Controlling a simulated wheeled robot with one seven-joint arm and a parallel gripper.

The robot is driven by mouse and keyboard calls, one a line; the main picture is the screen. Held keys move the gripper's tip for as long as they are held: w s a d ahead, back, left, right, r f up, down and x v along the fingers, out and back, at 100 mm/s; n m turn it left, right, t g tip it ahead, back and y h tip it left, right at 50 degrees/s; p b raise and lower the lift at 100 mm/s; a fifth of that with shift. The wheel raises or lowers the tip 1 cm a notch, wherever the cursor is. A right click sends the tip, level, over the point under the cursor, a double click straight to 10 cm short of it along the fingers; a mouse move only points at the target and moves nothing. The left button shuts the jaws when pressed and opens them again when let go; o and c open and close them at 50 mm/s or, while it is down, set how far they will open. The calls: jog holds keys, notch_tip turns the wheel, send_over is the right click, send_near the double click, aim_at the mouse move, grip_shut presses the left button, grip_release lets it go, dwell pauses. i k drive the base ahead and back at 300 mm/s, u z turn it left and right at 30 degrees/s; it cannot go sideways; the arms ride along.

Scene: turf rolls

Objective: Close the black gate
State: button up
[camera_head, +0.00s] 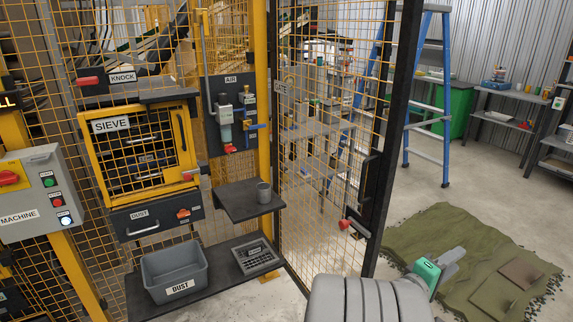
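The black gate (385,150) is a tall black frame filled with yellow mesh, right of the yellow post (262,130). It stands at an angle to the fence with the sieve, and concrete floor and shelving show through it. No post touches its right-hand upright in view, so it appears to stand open. A red-ended handle (345,225) sticks out low on the gate, left of that upright. My gripper (450,264), teal and grey, seems to be at the end of my pale grey arm at the bottom, right of the gate and apart from the handle. Its finger opening is unclear.
A green mat (430,222) with flat brown and green pieces lies on the floor at the right. A blue ladder (430,95) stands behind the gate. A grey dust bin (176,272) sits on a dark shelf at the left. Floor between ladder and benches is clear.

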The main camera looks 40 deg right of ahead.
aim_at(381, 171)
jog(key=u, duration=0.7)
jog(key=i, duration=2.35)
jog(key=z, duration=0.7)
